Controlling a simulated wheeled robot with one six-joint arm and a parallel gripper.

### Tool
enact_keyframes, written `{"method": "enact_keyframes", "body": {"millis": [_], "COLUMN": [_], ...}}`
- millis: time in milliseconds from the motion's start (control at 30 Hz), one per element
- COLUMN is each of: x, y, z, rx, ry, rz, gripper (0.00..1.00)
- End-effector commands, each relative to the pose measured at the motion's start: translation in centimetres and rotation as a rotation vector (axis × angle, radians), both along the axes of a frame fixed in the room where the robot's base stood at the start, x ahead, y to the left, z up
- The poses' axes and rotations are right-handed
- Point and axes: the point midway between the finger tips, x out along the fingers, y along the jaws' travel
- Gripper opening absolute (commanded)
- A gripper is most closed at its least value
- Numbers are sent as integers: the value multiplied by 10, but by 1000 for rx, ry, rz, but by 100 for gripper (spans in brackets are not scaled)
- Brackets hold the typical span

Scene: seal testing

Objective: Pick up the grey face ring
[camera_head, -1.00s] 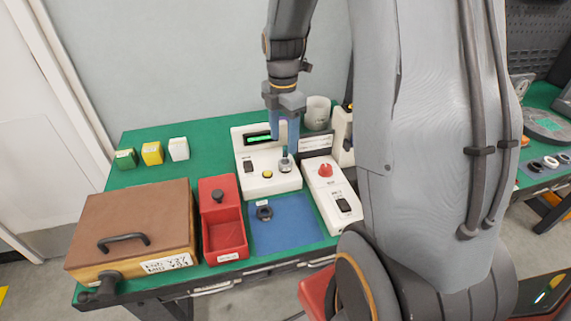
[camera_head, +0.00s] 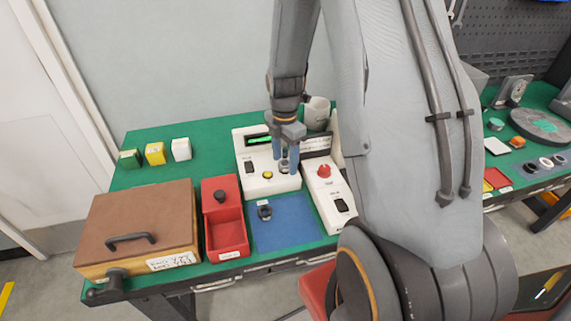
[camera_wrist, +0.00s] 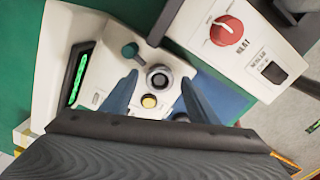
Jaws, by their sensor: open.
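A grey ring with a dark centre (camera_wrist: 159,79) sits on the round seat of a white tester (camera_head: 251,181), beside a yellow button. I take it to be the grey face ring. In the head view the ring (camera_head: 284,167) is partly hidden by my fingers. My gripper (camera_wrist: 160,78) is open, with one blue finger on each side of the ring and nothing held. In the head view my gripper (camera_head: 285,164) points down over the seat. Whether the fingers touch the ring I cannot tell.
A white box with a red knob (camera_head: 324,171) is to the right. A blue mat (camera_head: 290,225) holds a dark ring-shaped part (camera_head: 265,212). A red tray (camera_head: 228,238) and a brown-lidded box (camera_head: 140,215) are left.

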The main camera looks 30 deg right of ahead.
Motion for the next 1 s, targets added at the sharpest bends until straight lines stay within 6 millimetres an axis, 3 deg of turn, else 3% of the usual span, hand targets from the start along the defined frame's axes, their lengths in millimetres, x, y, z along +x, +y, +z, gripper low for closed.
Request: {"method": "enact_keyframes", "body": {"millis": [100,400,767,1000], "x": [0,0,1,2], "y": [0,0,0,-1], "z": [0,0,6,32], "rx": [0,0,0,-1], "ry": [-1,0,-3,-5], "rz": [0,0,0,0], "gripper": [53,6,6,6]}}
